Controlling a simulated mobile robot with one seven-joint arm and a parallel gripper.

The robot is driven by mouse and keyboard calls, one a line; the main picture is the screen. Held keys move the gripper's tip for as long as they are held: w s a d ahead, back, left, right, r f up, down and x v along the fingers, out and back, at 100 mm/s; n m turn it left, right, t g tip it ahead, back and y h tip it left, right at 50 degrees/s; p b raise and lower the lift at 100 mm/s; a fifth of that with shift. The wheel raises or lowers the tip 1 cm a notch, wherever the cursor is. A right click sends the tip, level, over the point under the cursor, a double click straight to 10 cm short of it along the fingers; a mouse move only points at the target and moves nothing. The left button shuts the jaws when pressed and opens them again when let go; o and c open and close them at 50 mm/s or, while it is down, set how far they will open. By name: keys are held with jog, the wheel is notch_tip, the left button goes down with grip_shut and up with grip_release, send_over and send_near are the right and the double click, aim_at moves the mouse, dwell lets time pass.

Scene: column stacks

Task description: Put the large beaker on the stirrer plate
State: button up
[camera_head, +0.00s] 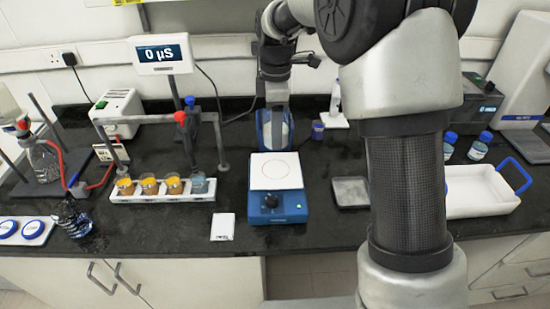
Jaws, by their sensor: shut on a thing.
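The stirrer plate (275,172) is a blue box with a white square top marked with a circle and a dark knob in front. It stands at the middle of the bench and its top is bare. My gripper (272,112) hangs downward just behind the plate in the picture. It is shut on a pale, rounded thing (278,132) with blue on both sides, which I take to be the large beaker. Its outline is unclear. I cannot tell whether it touches the bench or the plate.
A white rack (162,196) with several small beakers stands left of the plate, under a grey stand. A small white card (223,227) lies front left. A grey tray (350,192) lies right, beside my arm. A white tub (480,190) with blue handles is further right.

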notch_tip(320, 180, down, 10)
jog(key=shift+r, duration=0.1)
dwell(0.4)
jog(key=o, duration=1.2)
